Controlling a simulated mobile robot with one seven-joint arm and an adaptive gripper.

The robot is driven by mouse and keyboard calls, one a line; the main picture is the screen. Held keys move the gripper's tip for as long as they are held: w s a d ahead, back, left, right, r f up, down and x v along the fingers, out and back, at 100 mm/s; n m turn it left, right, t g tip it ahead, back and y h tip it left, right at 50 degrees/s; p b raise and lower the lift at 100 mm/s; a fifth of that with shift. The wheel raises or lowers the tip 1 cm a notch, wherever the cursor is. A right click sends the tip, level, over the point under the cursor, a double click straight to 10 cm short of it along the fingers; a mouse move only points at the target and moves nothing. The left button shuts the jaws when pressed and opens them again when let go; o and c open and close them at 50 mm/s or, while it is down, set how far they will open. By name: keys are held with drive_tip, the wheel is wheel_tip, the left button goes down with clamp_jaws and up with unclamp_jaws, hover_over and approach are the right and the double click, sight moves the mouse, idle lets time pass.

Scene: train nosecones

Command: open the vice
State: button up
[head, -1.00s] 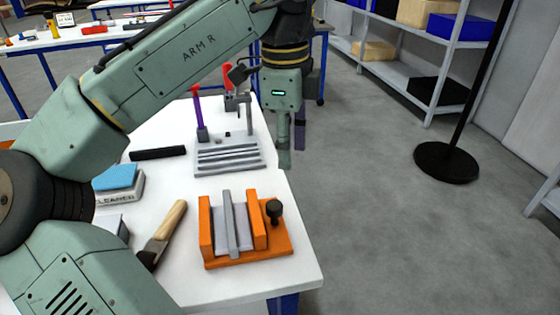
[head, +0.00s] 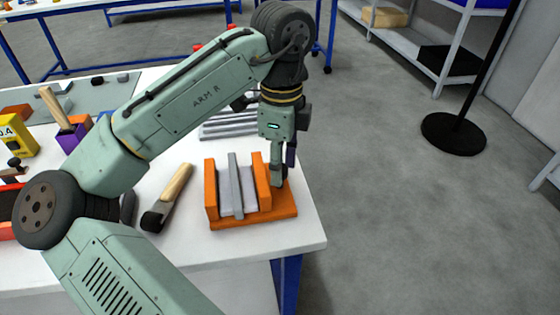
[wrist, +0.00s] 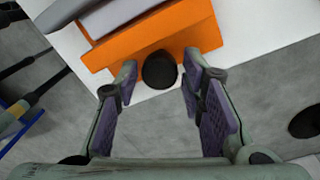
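The orange vice (head: 213,190) sits near the right front corner of the white table, with grey jaw plates between its orange walls. In the wrist view its orange body (wrist: 150,40) is at the top, and its round black knob (wrist: 159,69) lies between my two fingertips. My gripper (head: 282,180) points down at the right end of the vice and hides the knob in the head view. In the wrist view my gripper (wrist: 163,80) is open, its purple-padded fingers apart on either side of the knob. I see gaps between the pads and the knob.
A brush-like tool with a wooden handle (head: 177,184) lies left of the vice. A grey ridged block (head: 225,127) is behind it. The table edge is just right of the vice, with open floor (head: 390,210) beyond and a black stand (head: 454,133) further off.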

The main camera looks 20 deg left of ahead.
clamp_jaws()
idle(0.4)
drive_tip(key=shift+r+n+p, duration=0.15)
drive_tip(key=shift+n+p, duration=0.15)
drive_tip(key=shift+p, duration=0.15)
drive_tip(key=shift+n+p, duration=0.8)
drive_tip(key=shift+p, duration=0.15)
drive_tip(key=shift+n+p, duration=1.35)
drive_tip(key=shift+n, duration=0.45)
drive_tip(key=shift+a, duration=0.1)
